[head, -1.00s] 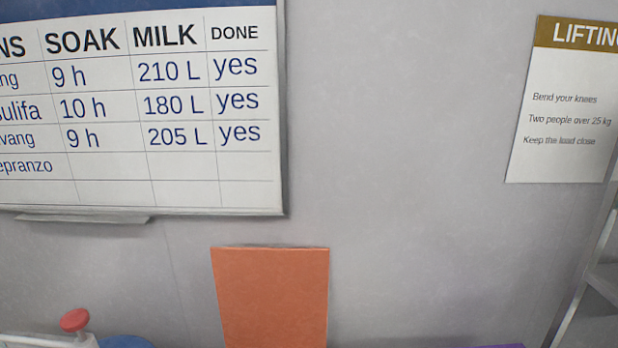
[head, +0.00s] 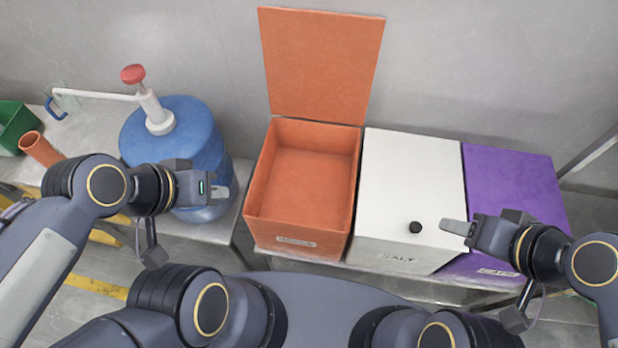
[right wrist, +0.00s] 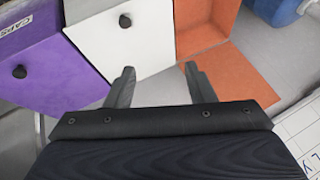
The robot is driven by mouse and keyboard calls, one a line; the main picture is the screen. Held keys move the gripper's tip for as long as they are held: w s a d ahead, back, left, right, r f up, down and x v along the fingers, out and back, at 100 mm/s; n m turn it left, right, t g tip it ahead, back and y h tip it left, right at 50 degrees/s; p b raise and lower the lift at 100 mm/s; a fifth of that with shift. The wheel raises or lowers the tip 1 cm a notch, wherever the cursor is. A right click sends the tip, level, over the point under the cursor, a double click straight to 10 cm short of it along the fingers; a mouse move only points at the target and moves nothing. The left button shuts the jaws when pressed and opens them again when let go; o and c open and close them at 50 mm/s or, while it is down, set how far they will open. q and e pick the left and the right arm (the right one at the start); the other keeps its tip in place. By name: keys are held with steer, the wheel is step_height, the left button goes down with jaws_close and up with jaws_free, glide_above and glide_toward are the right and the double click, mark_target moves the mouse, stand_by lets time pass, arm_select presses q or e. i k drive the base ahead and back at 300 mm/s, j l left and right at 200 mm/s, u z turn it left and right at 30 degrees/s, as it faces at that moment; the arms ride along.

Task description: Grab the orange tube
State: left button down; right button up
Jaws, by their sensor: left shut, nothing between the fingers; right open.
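The orange tube (head: 40,149) lies tilted at the far left of the head view, beside a green bin. Its lower end is hidden behind my left arm. My left gripper (head: 222,191) is shut and empty in front of the blue water jug (head: 178,130), well to the right of the tube. My right gripper (head: 455,228) is over the front of the white and purple bins, far from the tube. In the right wrist view its two fingers (right wrist: 158,85) are apart with nothing between them.
An orange bin (head: 252,190) stands open and looks empty, its lid raised against the wall. A white bin (head: 405,170) and a purple bin (head: 515,180) are closed.

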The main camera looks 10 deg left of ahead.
mark_target(33, 143)
steer(key=u, duration=2.25)
steer(key=i+j+z, duration=0.25)
steer(key=i+j, duration=0.4)
steer(key=i, duration=0.25)
steer(key=i+j+z, duration=0.25)
steer(key=i+j, duration=0.55)
